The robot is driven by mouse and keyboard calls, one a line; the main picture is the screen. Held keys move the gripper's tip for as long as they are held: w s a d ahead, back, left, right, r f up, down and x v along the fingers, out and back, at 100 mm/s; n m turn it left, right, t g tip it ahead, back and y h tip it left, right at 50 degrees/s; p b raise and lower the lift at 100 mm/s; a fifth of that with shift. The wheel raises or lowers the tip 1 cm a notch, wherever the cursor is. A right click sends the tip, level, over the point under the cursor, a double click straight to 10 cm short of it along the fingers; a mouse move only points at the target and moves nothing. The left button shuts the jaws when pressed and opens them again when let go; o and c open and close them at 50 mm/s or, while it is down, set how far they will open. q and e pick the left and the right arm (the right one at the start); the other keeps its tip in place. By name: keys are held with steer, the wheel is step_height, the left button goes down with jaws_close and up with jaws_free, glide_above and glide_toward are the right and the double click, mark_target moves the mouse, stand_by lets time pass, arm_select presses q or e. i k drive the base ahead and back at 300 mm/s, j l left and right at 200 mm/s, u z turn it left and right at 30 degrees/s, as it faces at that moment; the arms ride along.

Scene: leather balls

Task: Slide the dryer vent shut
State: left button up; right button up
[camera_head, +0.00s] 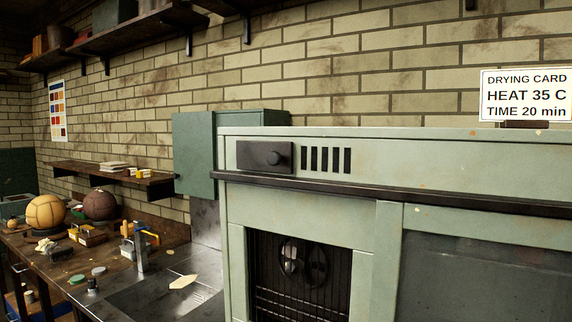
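The dryer (460,155) is a large pale green cabinet filling the right of the head view. On its upper front, at the left, is the vent (326,160), a row of several dark upright slots. A dark sliding plate (250,156) with a round knob (274,158) sits just left of the slots. The visible slots are uncovered. Neither of my grippers is in view.
A dark ledge (390,192) runs along the dryer front below the vent. A drying card (525,95) stands on top at the right. At the left, a workbench (60,258) holds a tan ball (45,211), a brown ball (99,204) and small tools.

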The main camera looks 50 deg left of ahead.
mark_target(276, 156)
steer(key=u, duration=1.9)
steer(key=j+z, duration=0.3)
steer(key=i+j+z, duration=0.1)
steer(key=z, duration=0.15)
steer(key=j, duration=0.1)
